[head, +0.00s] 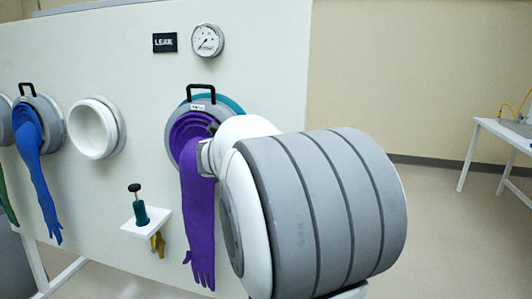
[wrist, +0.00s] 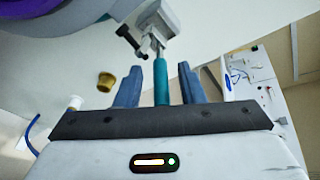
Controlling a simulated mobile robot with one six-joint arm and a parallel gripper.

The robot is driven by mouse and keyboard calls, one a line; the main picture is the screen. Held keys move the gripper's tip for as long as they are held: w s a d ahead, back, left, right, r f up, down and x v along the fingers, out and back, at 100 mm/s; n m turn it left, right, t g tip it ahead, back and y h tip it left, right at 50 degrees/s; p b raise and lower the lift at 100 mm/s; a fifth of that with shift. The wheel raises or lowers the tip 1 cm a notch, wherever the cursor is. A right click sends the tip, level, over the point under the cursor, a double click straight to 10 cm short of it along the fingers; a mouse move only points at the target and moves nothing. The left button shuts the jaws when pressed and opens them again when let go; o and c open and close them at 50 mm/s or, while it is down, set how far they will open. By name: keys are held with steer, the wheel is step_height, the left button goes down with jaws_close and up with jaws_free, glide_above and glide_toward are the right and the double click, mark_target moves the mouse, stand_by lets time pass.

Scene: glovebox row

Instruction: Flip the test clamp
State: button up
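In the wrist view, a teal bar (wrist: 160,82) runs up to a light grey block (wrist: 158,22) with a black T-shaped piece (wrist: 130,42) at its side. I take this to be the test clamp with its handle. My gripper (wrist: 160,72) is open, with one blue-grey finger on each side of the teal bar. A gap shows between the bar and each finger, so it is not gripped. In the head view my large arm links hide the clamp and the fingers. The purple glove port (head: 192,138) with a teal ring is just left of my arm.
A long purple glove (head: 199,225) hangs from the port beside my arm. A small white shelf (head: 158,222) holds a teal item with a black knob (head: 138,208), with a brass fitting (head: 157,244) below. A gauge (head: 207,40) is above. Open floor lies right, before a table (head: 500,130).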

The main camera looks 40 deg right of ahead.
steer(key=v, duration=0.7)
steer(key=shift+a, duration=0.35)
steer(key=shift+s+r, duration=0.1)
steer(key=shift+r, duration=0.05)
stand_by(0.4)
